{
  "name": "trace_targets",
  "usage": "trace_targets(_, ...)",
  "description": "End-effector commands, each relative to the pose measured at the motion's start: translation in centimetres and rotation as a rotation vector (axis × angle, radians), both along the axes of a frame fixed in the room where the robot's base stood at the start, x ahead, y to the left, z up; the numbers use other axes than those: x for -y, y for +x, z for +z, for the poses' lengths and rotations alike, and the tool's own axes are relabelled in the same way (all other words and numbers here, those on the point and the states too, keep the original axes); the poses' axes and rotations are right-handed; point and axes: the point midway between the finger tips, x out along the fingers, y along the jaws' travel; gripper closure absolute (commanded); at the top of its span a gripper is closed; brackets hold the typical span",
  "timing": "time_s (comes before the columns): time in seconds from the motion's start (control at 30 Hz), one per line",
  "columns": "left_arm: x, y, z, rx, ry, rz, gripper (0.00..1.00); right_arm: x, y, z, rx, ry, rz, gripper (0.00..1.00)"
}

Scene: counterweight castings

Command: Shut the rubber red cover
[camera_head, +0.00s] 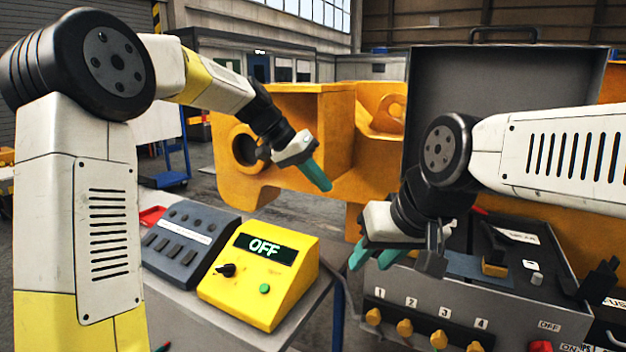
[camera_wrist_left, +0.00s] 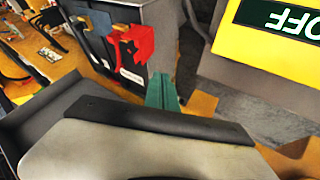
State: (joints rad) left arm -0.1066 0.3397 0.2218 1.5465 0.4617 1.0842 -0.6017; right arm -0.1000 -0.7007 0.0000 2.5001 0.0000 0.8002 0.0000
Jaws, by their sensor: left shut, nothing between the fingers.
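A red piece (camera_wrist_left: 130,48) with a white label beside it shows on a grey housing in the left wrist view; it looks like the rubber red cover, but I cannot tell how far open it stands. In the head view a small red patch (camera_head: 479,210) shows at the open grey case, mostly hidden behind my right arm. My left gripper (camera_head: 327,186) is shut and empty, its teal fingers pointing down in the air above and right of the yellow box. Its fingertips also show in the left wrist view (camera_wrist_left: 163,90). My right gripper (camera_head: 374,260) has its teal fingers apart, at the case's left edge.
The yellow box (camera_head: 292,258) reads OFF and stands beside a dark grey button box (camera_head: 180,243) on a table. A red tray (camera_head: 152,216) lies behind it. The case front (camera_head: 500,312) has several yellow knobs (camera_head: 405,329). A large orange casting (camera_head: 320,105) stands behind.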

Motion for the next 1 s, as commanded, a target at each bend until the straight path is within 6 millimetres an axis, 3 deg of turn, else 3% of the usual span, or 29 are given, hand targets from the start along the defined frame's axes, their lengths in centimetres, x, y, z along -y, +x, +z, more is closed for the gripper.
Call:
trace_targets(0.3,4.3,0.3,-5.5,-0.004,0.002,-0.001,1.0,0.0,0.0,0.0,0.0,0.0,0.0,0.64)
trace_targets(0.6,7.1,-1.7,-4.7,0.0,0.002,0.001,1.0,0.0,0.0,0.0,-0.001,0.0,0.0,0.64)
trace_targets(1.0,7.4,-1.9,-4.6,-0.001,0.002,0.002,1.0,0.0,0.0,0.0,0.0,0.0,0.0,0.64)
